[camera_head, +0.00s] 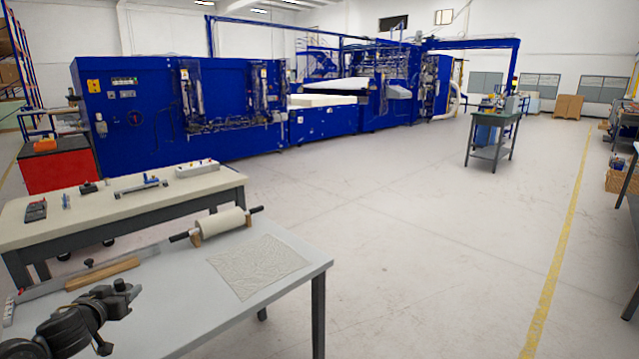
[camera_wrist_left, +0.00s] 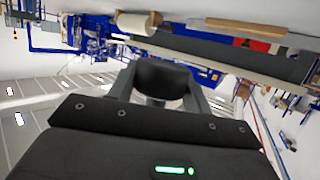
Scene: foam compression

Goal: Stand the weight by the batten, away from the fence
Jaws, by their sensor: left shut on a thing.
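My left gripper (camera_head: 124,298) is above the near left part of the grey table. In the left wrist view it is shut on a black, rounded weight (camera_wrist_left: 165,78) held between its two fingers. In the head view the weight is hard to tell from the dark gripper. The wooden batten (camera_head: 103,273) lies on the table just beyond the gripper. A long grey metal strip (camera_head: 45,291), which looks like the fence, runs behind and beside the batten, with a small black knob on it. My right gripper is not in view.
A white roller (camera_head: 222,223) with black handles rests on wooden supports at the table's far side. A thin, textured pale sheet (camera_head: 260,264) lies to its right. A second bench (camera_head: 130,206) with small tools stands behind. Bare tabletop (camera_head: 185,298) lies right of the gripper.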

